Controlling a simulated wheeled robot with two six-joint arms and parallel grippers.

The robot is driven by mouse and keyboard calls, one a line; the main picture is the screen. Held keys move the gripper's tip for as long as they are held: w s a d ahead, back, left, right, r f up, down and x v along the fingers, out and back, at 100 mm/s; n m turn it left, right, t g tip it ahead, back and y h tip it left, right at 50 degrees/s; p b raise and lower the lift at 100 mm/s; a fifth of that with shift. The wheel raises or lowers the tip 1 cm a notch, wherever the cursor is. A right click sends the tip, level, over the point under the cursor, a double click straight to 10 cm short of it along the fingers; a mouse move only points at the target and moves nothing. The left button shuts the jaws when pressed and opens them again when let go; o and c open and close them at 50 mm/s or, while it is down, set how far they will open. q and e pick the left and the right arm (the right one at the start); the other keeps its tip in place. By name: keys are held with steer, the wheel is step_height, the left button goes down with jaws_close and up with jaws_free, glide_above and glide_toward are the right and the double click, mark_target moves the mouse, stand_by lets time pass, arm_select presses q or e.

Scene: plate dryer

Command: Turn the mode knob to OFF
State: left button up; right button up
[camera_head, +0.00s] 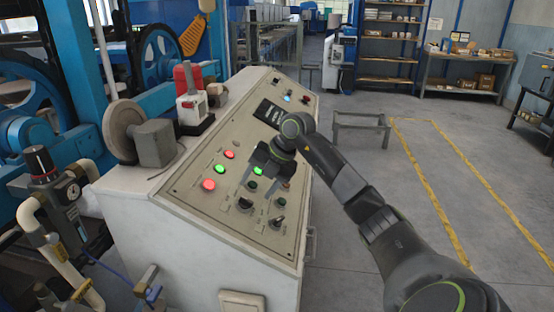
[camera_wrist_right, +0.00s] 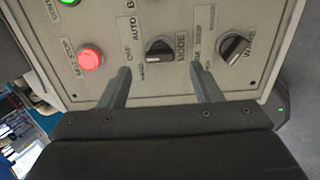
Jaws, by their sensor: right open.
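The mode knob (camera_wrist_right: 160,48) is a black rotary knob with a "MODE" label beside it on the beige panel. Labels "AUTO" and "OFF" show to its left in the right wrist view; I cannot tell for certain which one it points at. It also shows in the head view (camera_head: 245,203). My right gripper (camera_head: 254,198) hangs over the lower panel, open and empty. In the right wrist view its two fingers (camera_wrist_right: 162,74) lie on either side of the mode knob's column, with a gap to the knob. My left gripper is out of view.
A second black knob (camera_wrist_right: 235,48) sits right of the right finger. A red button (camera_wrist_right: 90,58) is left of the left finger. More lit buttons (camera_head: 209,184) are on the sloped console (camera_head: 200,235). A red-topped device (camera_head: 190,100) stands on its top. The floor to the right is open.

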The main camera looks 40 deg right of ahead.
steer(key=b+v, duration=0.1)
steer(key=v, duration=1.1)
steer(key=shift+b, duration=0.4)
